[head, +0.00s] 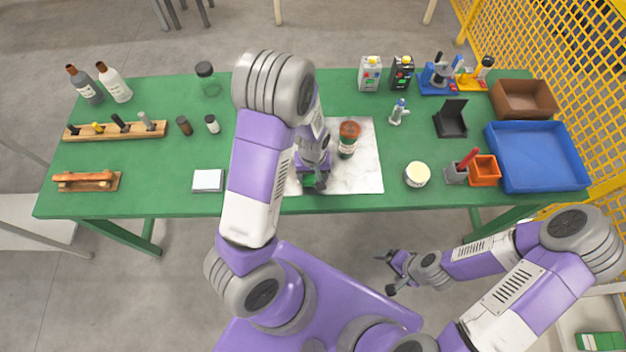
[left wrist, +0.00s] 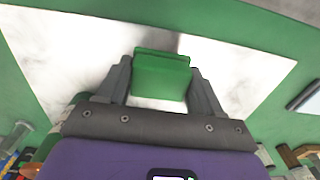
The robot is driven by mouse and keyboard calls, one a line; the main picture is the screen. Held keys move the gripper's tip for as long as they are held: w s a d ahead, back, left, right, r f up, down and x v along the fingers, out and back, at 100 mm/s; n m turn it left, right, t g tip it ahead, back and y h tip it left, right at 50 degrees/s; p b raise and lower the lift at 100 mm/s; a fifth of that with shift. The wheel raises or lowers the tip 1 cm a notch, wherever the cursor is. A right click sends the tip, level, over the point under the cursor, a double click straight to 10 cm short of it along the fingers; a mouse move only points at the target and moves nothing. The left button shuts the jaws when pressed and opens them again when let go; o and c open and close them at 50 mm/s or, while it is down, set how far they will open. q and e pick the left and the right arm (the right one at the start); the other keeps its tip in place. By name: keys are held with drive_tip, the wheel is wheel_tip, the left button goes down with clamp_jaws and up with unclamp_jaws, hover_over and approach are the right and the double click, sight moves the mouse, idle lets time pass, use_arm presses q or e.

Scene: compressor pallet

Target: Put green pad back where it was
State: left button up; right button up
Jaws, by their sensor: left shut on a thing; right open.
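The green pad (left wrist: 162,75) is between the two fingers of my left gripper (left wrist: 161,85) in the left wrist view, over the white marbled board. In the head view my left gripper (head: 312,178) points down above the left part of the white marbled board (head: 366,168), and a bit of the green pad (head: 309,182) shows at its tips. My arm hides part of the board. I cannot tell whether the pad touches the board. My right gripper (head: 391,272) is open and empty, in front of the table's near edge.
A bottle with a brown top (head: 348,138) stands on the board near my left gripper. A white square block (head: 208,180) lies to the left, a round white tub (head: 417,174) to the right. A blue tray (head: 537,183) is at the far right. Bare green table (head: 140,200) lies front left.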

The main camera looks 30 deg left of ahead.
sight(313, 181)
use_arm(q)
wheel_tip(313, 181, down, 4)
drive_tip(key=shift+w+r+b, duration=0.1)
drive_tip(key=shift+r+b, duration=0.15)
drive_tip(key=shift+b, duration=0.05)
drive_tip(key=shift+r, duration=0.1)
drive_tip(key=o, duration=1)
drive_tip(key=shift+f, duration=0.2)
